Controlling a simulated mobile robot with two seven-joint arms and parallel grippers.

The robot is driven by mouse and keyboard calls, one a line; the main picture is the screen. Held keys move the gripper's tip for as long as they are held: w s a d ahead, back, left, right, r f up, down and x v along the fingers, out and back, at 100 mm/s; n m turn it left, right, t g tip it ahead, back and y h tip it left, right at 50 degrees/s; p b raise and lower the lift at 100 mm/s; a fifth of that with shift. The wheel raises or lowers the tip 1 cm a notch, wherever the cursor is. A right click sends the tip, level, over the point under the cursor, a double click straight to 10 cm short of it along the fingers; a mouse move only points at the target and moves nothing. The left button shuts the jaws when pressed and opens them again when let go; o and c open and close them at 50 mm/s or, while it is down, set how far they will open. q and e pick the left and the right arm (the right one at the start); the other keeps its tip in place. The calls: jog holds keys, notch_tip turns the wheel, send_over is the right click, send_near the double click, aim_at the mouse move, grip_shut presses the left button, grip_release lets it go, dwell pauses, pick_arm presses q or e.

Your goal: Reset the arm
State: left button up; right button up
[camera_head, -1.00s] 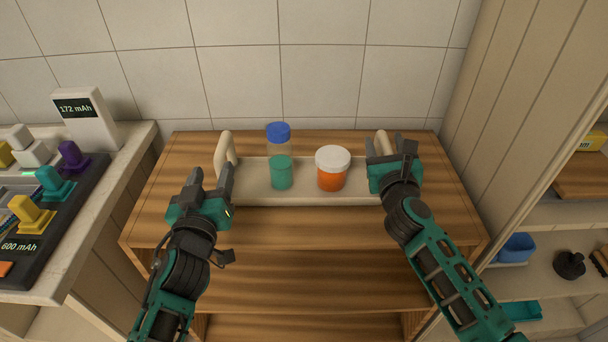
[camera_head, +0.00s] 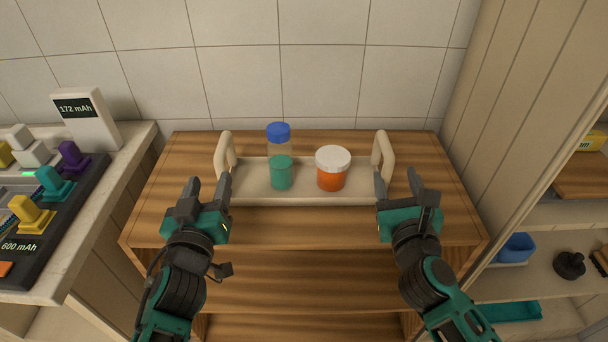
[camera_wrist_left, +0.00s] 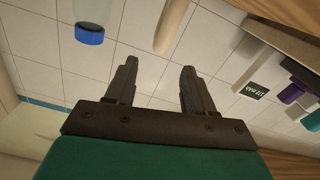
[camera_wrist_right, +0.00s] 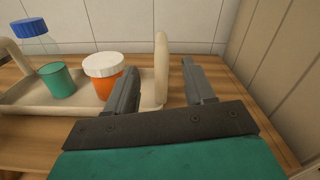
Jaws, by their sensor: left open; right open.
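My left gripper (camera_head: 209,190) is open and empty, in front of the left end of the tray. In the left wrist view its two fingers (camera_wrist_left: 158,85) are apart with nothing between them. My right gripper (camera_head: 397,184) is open and empty, in front of the tray's right handle (camera_head: 382,157). The cream tray (camera_head: 300,198) stands on the wooden shelf top.
A counter with a charger display (camera_head: 86,118) is at left. A panel wall and open shelves with a blue container (camera_head: 516,247) are at right.

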jog(key=shift+s, duration=0.7)
